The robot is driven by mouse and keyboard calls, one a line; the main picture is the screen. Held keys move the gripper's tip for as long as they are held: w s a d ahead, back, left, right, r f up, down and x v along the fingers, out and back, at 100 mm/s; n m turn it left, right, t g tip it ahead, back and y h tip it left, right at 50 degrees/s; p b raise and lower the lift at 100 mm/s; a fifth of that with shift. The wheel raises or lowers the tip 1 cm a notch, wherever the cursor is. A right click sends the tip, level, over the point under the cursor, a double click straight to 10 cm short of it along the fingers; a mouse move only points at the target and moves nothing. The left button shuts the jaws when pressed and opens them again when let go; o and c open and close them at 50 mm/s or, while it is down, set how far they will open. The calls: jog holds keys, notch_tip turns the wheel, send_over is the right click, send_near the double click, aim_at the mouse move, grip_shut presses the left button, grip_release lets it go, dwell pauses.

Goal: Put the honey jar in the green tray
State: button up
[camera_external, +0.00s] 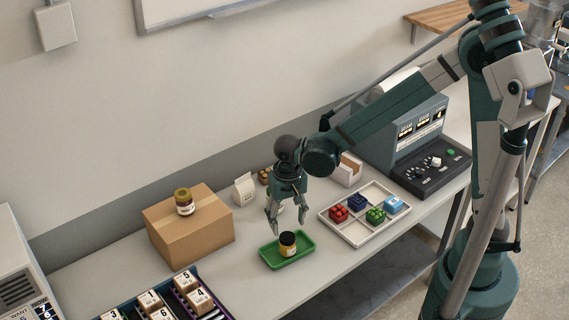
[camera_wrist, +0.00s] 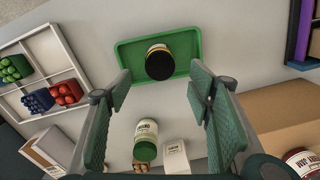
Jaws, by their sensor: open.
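The green tray (camera_external: 304,240) lies on the grey bench near its front edge. A dark-lidded jar with a yellowish label, which looks like the honey jar (camera_external: 288,248), stands upright in the tray, towards its right half. In the wrist view the jar (camera_wrist: 159,64) shows lid-first inside the tray (camera_wrist: 128,52), ahead of my fingers. My gripper (camera_external: 288,222) is open and empty, just above the jar and apart from it. Its fingers stand wide on either side in the wrist view (camera_wrist: 160,76).
A white divided tray (camera_external: 350,226) with coloured blocks is right. A white carton (camera_external: 244,190) and a green-lidded bottle (camera_wrist: 146,140) stand behind.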

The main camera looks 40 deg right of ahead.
jog(key=d+r+t, duration=0.2)
jog(key=d+r, duration=0.6)
jog(key=d, duration=0.3)
jog(key=s+d+r+n+t, duration=0.1)
jog(key=s+d+r, duration=0.2)
jog(key=d, duration=0.5)
jog(key=s+d+r+n+t, duration=0.1)
jog(key=s+d+r+t, duration=0.1)
jog(key=d, duration=0.7)
jog(key=s+d+r+n+t, duration=0.1)
jog(key=s+d+r, duration=0.3)
jog(key=d, duration=0.5)
jog(key=shift+s+r+n+t, duration=0.15)
jog(key=shift+s+n+t, duration=0.15)
jog(key=shift+s+t, duration=0.55)
